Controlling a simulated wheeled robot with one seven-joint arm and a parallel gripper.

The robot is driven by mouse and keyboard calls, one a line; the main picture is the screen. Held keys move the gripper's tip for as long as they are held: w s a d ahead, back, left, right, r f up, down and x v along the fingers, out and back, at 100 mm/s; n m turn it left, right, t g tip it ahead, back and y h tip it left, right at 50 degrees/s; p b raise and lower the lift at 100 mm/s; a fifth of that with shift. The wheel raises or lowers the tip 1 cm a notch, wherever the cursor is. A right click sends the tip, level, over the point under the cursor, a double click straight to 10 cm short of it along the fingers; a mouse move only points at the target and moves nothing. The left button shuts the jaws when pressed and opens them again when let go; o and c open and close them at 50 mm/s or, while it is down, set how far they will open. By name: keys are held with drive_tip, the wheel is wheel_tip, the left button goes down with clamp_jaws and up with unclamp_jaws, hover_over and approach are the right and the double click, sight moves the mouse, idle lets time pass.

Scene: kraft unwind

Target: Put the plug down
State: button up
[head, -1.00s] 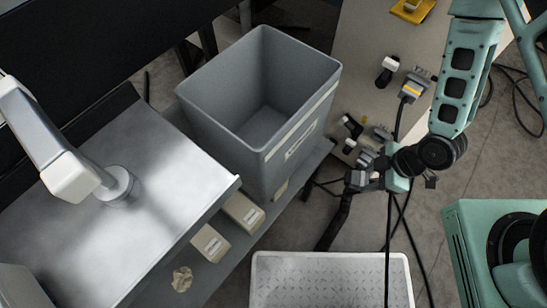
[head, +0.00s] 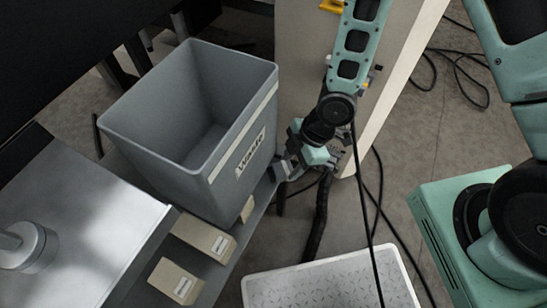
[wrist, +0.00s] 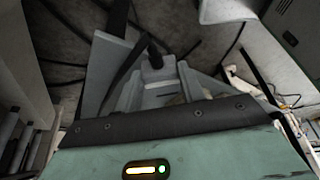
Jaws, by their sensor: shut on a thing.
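My gripper (head: 281,170) is beside the right side of the grey waste bin, above the edge of the low shelf, in the head view. In the wrist view its grey fingers (wrist: 158,92) are closed around a dark plug (wrist: 153,62), with a black cable at it. The plug cannot be made out clearly in the head view. A thin black cable (head: 366,215) hangs from near my wrist down across the white tray. Whether the plug touches anything below is hidden.
The grey waste bin (head: 172,157) stands on the low shelf, with beige labelled boxes (head: 203,236) in front. A metal table (head: 95,215) is at left. A white tray (head: 330,285) lies at the bottom. A pale panel (head: 297,50) stands behind my arm; loose cables cross the floor.

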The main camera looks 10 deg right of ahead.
drive_tip(key=w+a, duration=0.1)
drive_tip(key=a, duration=0.1)
drive_tip(key=w+a, duration=0.2)
drive_tip(key=shift+w+a, duration=0.1)
drive_tip(key=shift+w, duration=0.05)
drive_tip(key=shift+f, duration=0.8)
drive_tip(key=shift+f+b, duration=0.15)
drive_tip(key=shift+b, duration=0.15)
drive_tip(key=o, duration=1.2)
